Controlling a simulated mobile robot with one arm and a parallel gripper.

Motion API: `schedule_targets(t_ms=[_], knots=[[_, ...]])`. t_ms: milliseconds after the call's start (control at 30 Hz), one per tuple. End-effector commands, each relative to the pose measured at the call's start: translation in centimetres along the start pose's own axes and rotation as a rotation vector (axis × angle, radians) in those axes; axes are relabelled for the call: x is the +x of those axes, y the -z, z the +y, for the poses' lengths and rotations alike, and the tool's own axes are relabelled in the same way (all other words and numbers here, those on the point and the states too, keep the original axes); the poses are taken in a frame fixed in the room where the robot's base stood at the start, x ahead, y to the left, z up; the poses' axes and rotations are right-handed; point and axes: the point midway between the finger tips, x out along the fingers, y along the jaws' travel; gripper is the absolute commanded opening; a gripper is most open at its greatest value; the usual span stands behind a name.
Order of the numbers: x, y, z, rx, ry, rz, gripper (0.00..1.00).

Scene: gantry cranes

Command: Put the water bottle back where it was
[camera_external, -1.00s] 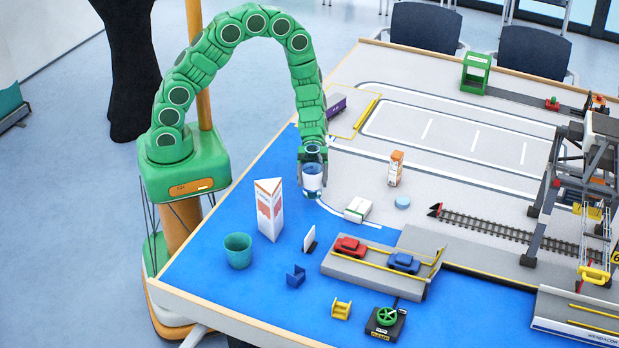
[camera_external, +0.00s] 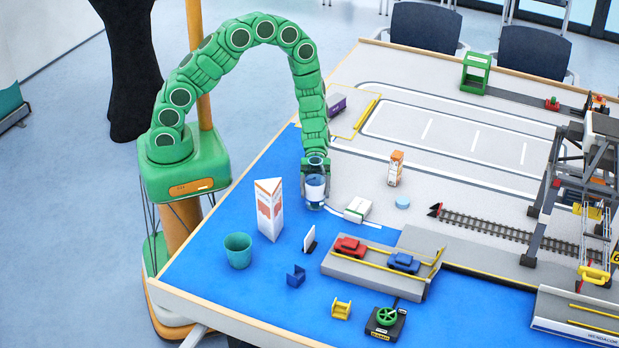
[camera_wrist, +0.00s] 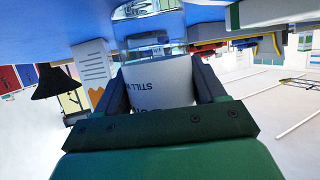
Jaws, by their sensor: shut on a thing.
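The water bottle (camera_external: 315,189) is clear with a white label and stands about upright in my gripper (camera_external: 315,178), near the left part of the table where the blue surface meets the grey one. The gripper comes down from above and is shut on the bottle. I cannot tell whether the bottle's base touches the table. In the wrist view the bottle's label (camera_wrist: 158,83) with dark lettering sits between the two dark fingers (camera_wrist: 160,92). The bottle's top is hidden by the gripper in the external view.
A triangular card (camera_external: 269,209) and teal cup (camera_external: 238,251) stand at front left. A ramp with toy cars (camera_external: 375,268) is in front.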

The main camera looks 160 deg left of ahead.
Motion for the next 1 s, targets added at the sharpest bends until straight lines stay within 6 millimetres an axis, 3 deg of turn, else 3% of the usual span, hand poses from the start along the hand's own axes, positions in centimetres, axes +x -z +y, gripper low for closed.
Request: schedule_targets(t_ms=[167,200,367,767,1000], knots=[[0.1,-0.3,0.0,-0.001,0.000,0.000,0.31],[0.1,-0.3,0.0,0.000,0.000,0.000,0.73],[0.1,-0.3,0.0,0.000,0.000,0.000,0.95],[-0.1,0.0,0.0,-0.001,0.001,0.000,0.95],[-2.3,-0.1,0.0,-0.001,0.002,-0.002,0.95]])
